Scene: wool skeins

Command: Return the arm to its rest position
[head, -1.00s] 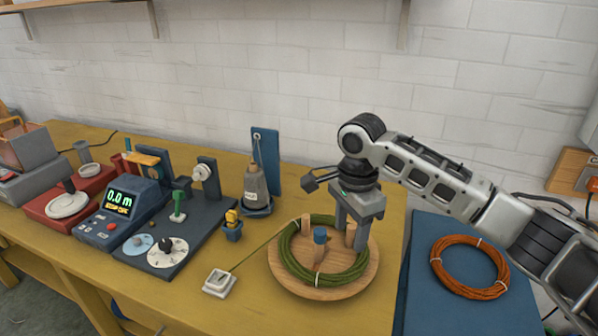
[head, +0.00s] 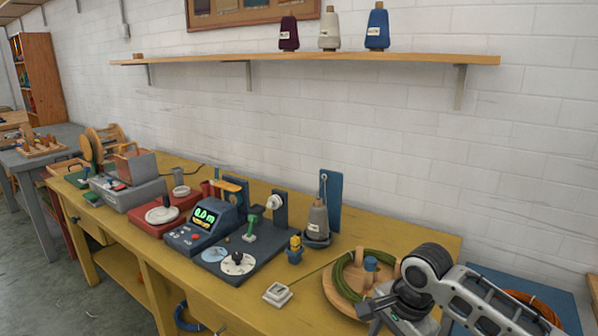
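My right arm comes in from the lower right, with its wrist in front of the right side of the round wooden plate (head: 335,294). My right gripper (head: 376,318) is at the bottom of the picture, seen from above and partly hidden by its own wrist; its finger gap does not show clearly. A green wool skein (head: 343,274) lies on the plate around wooden pegs and one blue-topped peg (head: 370,264). The arm hides part of the skein and plate. My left gripper is not in view.
An orange skein (head: 530,304) lies on a blue mat (head: 487,272) behind the arm. A white square dish (head: 278,294), a cone of grey yarn (head: 318,219) and a meter box (head: 205,226) stand left on the yellow bench. A shelf (head: 300,61) with three yarn cones hangs above.

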